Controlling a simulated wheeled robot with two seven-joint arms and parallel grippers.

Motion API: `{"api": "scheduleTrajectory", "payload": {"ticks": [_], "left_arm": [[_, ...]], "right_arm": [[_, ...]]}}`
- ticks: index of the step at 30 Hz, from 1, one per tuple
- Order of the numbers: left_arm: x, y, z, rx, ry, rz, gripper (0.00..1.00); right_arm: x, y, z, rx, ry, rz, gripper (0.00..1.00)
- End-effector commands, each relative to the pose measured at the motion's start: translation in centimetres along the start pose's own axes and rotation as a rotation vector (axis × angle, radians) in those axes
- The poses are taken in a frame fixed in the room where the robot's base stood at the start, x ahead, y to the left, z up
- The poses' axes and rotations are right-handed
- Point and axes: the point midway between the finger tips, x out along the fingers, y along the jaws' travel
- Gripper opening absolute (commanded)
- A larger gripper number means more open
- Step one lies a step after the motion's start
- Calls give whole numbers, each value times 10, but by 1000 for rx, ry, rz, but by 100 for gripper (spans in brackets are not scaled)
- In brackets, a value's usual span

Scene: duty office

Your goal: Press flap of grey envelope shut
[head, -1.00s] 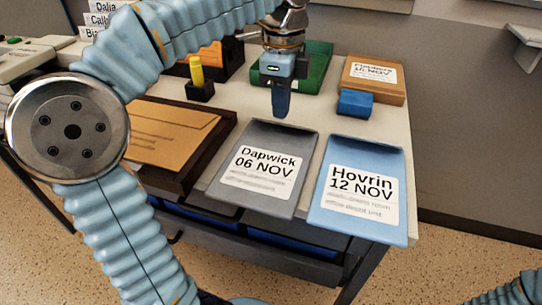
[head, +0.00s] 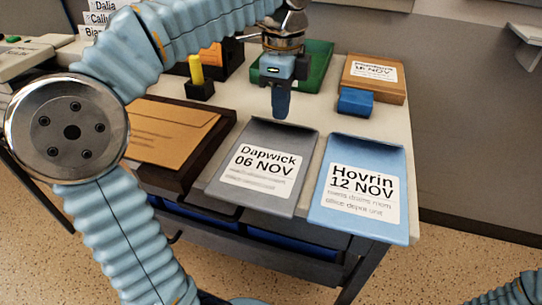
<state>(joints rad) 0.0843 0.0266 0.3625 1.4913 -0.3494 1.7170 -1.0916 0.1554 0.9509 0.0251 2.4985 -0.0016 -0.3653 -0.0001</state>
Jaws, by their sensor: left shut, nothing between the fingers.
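The grey envelope (head: 262,168) lies on the desk top in the head view, with a white label reading "Dapwick 06 NOV". Its flap (head: 285,130) is at the far edge and looks slightly raised. My left gripper (head: 281,110) points down over the far edge of the grey envelope, its fingers shut with nothing between them. The fingertips are close to the flap; I cannot tell whether they touch it. My right gripper is outside the view.
A blue envelope (head: 362,190) labelled "Hovrin 12 NOV" lies just to the right. A dark tray (head: 217,138) with an orange-brown envelope (head: 168,130) is to the left. A blue block (head: 355,102), a brown box (head: 375,80) and a green tray (head: 318,66) stand behind.

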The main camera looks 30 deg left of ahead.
Motion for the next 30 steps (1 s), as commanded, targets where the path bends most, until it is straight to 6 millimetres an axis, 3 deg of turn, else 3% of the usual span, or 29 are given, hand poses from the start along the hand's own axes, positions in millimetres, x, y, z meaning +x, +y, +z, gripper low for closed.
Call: {"api": "scheduleTrajectory", "payload": {"ticks": [30], "left_arm": [[32, 0, 0, 0, 0, 0, 0]], "right_arm": [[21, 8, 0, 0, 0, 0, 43]]}}
